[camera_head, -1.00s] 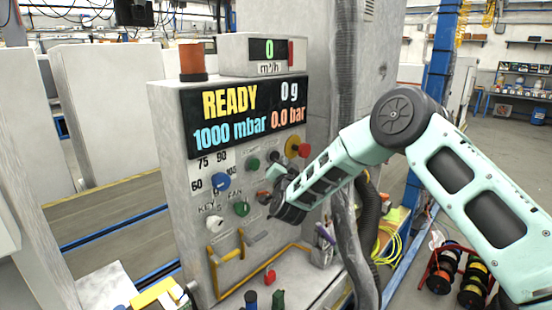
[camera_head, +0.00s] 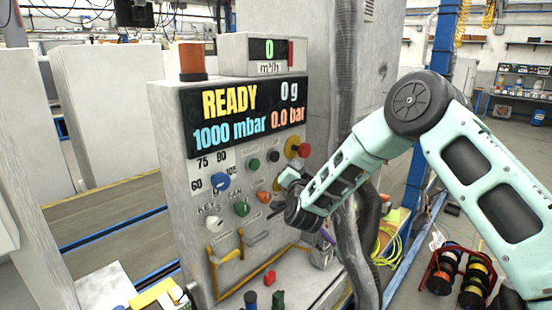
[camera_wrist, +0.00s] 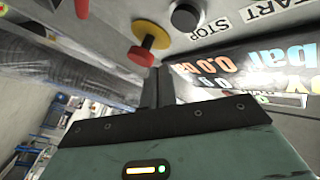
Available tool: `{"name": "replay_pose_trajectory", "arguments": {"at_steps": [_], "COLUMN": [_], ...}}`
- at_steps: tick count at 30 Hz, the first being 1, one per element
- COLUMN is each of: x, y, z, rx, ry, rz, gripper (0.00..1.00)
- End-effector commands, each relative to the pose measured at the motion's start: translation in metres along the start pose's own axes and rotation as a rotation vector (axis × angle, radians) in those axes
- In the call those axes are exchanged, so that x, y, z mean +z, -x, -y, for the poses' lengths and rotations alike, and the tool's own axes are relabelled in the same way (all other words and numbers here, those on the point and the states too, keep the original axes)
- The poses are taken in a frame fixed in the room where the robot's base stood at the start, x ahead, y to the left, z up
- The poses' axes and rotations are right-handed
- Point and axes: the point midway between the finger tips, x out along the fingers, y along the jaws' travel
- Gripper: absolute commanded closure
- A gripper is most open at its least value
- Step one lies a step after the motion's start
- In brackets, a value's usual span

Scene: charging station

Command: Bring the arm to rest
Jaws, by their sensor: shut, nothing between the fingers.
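My arm reaches in from the right in the head view. The red button on a yellow base (camera_wrist: 146,50) appears just beyond the fingertips there. Whether the fingers touch the panel cannot be told.
A grey hose (camera_head: 352,250) hangs close to my arm. Cable reels (camera_head: 459,275) stand on the floor at right, with open floor behind.

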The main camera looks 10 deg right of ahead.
Motion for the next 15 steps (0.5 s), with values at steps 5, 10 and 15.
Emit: {"name": "replay_pose_trajectory", "arguments": {"at_steps": [5,10,15], "x": [0.000,0.011,0.043], "y": [0.000,0.011,0.066], "z": [0.000,0.026,0.087], "rx": [0.000,-0.039,-0.143], "ry": [0.000,0.016,0.105], "rz": [0.000,0.105,0.432], "gripper": [1.00,1.00,1.00]}}
